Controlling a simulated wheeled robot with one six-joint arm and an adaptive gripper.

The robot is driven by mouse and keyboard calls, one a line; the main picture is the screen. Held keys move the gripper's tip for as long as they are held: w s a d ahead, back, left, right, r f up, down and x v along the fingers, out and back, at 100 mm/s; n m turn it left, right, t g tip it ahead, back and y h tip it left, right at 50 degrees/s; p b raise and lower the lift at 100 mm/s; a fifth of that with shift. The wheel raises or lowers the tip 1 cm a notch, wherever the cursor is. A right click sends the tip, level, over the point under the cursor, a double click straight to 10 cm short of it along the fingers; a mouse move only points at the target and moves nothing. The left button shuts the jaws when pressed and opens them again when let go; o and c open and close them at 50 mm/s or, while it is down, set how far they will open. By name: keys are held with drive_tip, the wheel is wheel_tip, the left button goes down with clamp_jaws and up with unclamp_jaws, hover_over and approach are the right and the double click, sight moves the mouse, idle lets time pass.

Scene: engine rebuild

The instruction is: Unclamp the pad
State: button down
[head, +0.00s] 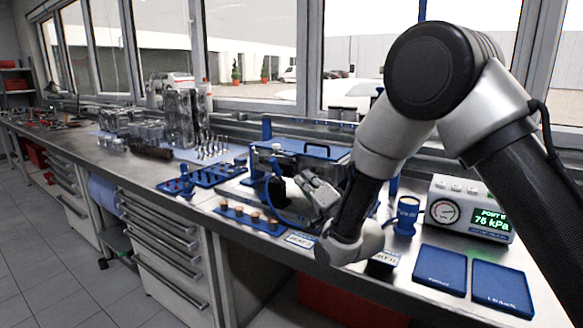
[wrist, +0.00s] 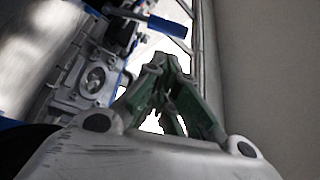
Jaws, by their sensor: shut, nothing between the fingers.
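A blue-framed fixture (head: 318,149) stands on the bench, holding a metal engine part that is mostly behind my arm. In the wrist view the metal part (wrist: 62,95) lies left of my fingers, with a round port (wrist: 94,80). A blue-handled lever (wrist: 160,22) shows beyond the fingertips, apart from them in the picture. My gripper (wrist: 160,68) is shut and empty, its fingertips together. In the head view my gripper (head: 303,181) is at the front of the fixture. I cannot clearly make out the pad or whether its clamp is tight.
Two blue trays (head: 441,268) (head: 502,287) lie near the front edge. A blue rack (head: 249,219) with copper-coloured plugs is left of my gripper. A blue cup (head: 406,215) stands before the gauge.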

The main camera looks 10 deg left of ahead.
sight(278, 173)
drive_tip(key=x, duration=0.9)
drive_tip(key=shift+w+a, duration=0.2)
drive_tip(key=shift+w, duration=0.1)
drive_tip(key=s+n, duration=0.1)
drive_tip(key=s+n+y, duration=0.1)
drive_tip(key=s+a+f+n, duration=0.1)
drive_tip(key=shift+f, duration=0.1)
